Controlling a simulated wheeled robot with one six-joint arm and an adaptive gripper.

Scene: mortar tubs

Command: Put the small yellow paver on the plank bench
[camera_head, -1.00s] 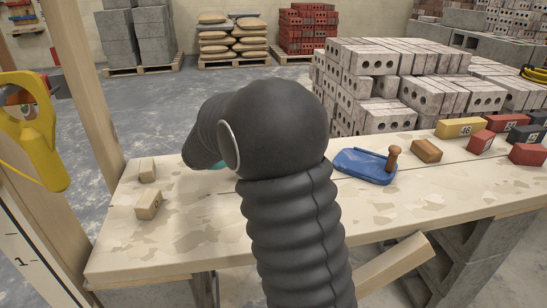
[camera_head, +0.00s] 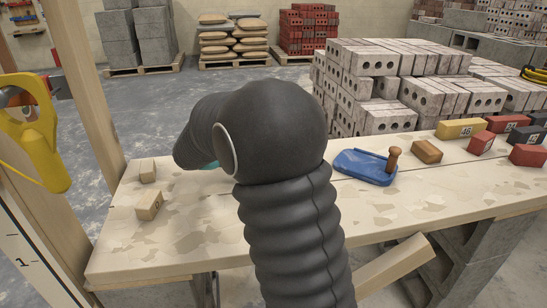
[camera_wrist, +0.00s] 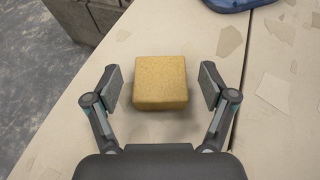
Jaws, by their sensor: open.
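The small yellow paver (camera_wrist: 160,82) shows in the wrist view, sitting between the two fingers of my gripper (camera_wrist: 164,86). The fingers are open, with a visible gap on each side of the paver. Pale planks of the plank bench (camera_wrist: 265,120) show beneath and around it; it appears to rest on them. In the head view, the bench top (camera_head: 205,235) stretches across the picture. There my dark arm hides the paver and nearly all of the gripper.
Two small tan blocks (camera_head: 148,206) lie at the bench's left end. A blue float with a wooden handle (camera_head: 364,168), a brown block (camera_head: 427,151), a yellow brick (camera_head: 460,128) and several red and dark bricks lie to the right. A wooden post (camera_head: 88,90) rises at left.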

